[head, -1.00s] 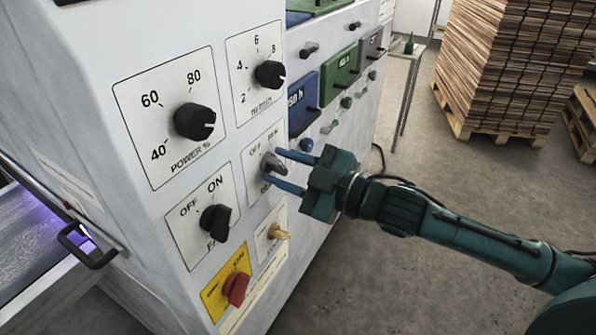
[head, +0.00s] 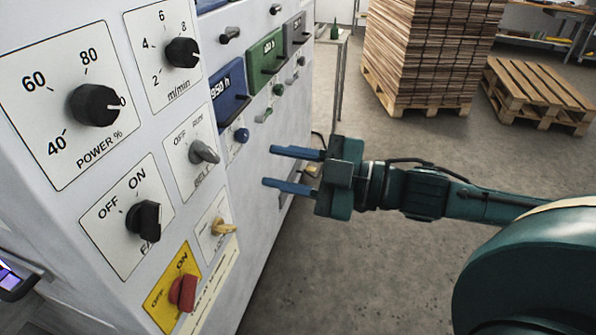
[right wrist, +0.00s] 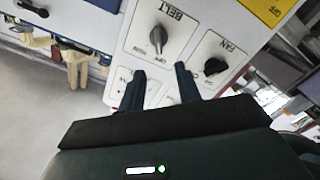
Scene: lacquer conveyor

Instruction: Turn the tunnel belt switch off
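The belt switch (head: 204,152) is a grey knob on a white plate marked OFF, RUN and BELT, on the machine's front panel. It also shows upside down in the right wrist view (right wrist: 158,37). I cannot tell for certain which mark its pointer faces. My right gripper (head: 268,166) is open and empty, with its two blue fingers apart. It is to the right of the belt switch and clear of it. In the right wrist view its fingers (right wrist: 159,75) point towards the panel. My left gripper is not in view.
Close around the belt switch are a black fan switch (head: 143,220), a red switch (head: 183,293), a small yellow key-like knob (head: 222,227) and black dials (head: 95,104). Stacked boards (head: 430,50) and a pallet (head: 540,92) stand beyond. The floor right of the machine is clear.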

